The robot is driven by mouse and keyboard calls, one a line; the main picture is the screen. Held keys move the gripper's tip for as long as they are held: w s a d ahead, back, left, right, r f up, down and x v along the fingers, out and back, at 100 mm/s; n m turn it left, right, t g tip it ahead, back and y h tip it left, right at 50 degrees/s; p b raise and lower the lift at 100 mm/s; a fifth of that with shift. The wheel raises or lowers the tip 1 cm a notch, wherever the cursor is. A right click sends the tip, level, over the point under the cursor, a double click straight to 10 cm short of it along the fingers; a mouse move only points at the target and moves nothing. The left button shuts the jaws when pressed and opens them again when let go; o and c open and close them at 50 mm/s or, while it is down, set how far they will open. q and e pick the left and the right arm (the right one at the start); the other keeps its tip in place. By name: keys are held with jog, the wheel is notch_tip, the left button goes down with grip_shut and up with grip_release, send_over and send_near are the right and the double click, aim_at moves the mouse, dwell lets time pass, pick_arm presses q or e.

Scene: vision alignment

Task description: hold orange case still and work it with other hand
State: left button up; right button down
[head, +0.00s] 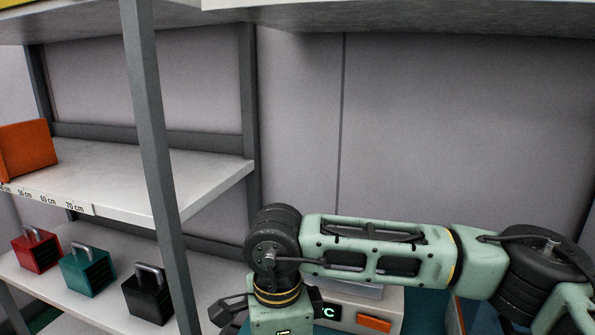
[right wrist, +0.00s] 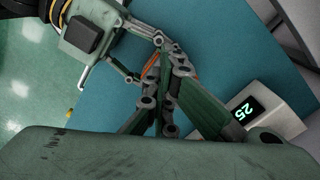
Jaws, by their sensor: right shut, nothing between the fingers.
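An orange block-like case (head: 27,148) sits on the middle shelf at the far left of the head view. No gripper is near it. My right arm comes in from the right, and its wrist points down at the bottom edge, where the fingers are mostly cut off. In the right wrist view my right gripper (right wrist: 168,68) is shut and empty. Another green gripper (right wrist: 130,55), seemingly my left, faces it from the upper left; its jaw state is unclear. A thin orange edge (right wrist: 150,67) shows between the two grippers, mostly hidden; I cannot tell what it belongs to.
Red (head: 36,250), teal (head: 86,270) and black (head: 147,294) padlock-like blocks stand on the lower shelf. A grey shelf post (head: 158,170) rises beside them.

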jog(key=shift+w+d+f, duration=0.15)
jog(key=shift+f, duration=0.3)
jog(key=shift+w, duration=0.4)
jog(key=shift+w+r, duration=0.15)
jog(key=shift+w, duration=0.45)
jog(key=shift+w+r, duration=0.1)
notch_tip(320, 180, up, 6)
jog(key=a, duration=0.1)
dwell(0.5)
